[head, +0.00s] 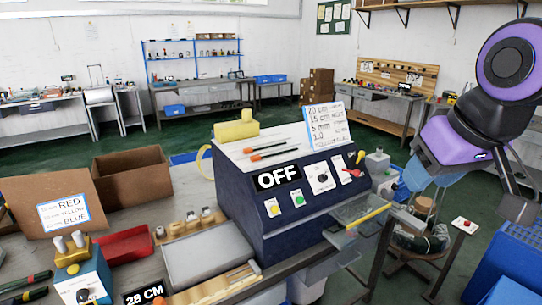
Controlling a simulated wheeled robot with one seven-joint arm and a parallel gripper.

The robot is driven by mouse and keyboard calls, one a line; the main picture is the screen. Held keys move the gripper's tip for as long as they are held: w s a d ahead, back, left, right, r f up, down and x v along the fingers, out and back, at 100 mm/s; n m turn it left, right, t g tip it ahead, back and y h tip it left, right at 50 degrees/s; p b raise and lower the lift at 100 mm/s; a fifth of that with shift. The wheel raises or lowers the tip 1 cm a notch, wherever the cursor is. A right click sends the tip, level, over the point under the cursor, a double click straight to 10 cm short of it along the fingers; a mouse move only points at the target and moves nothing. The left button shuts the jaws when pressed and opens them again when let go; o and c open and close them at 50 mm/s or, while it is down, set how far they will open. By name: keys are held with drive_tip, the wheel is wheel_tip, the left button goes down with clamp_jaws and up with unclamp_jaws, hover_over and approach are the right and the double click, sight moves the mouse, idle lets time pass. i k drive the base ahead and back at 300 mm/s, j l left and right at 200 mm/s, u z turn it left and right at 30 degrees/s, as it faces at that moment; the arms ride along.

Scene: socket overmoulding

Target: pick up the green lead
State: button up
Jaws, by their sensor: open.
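I cannot make out a green lead in the head view. On the sloped top of the dark blue machine (235,180) lie thin dark leads with orange ends (262,155). A yellow rod-like piece (368,216) lies on the clear shelf at the machine's front right.
A cardboard box (130,178), a red tray (125,246) and a grey tray (205,252) are left of the machine. A sign with colour names (64,213) stands at far left. A stand with a red button (465,224) is at right. Green floor lies open behind.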

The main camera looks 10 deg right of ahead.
sight(253, 158)
drive_tip(key=i+j+u, duration=0.45)
drive_tip(key=i+u, duration=0.3)
drive_tip(key=i, duration=0.15)
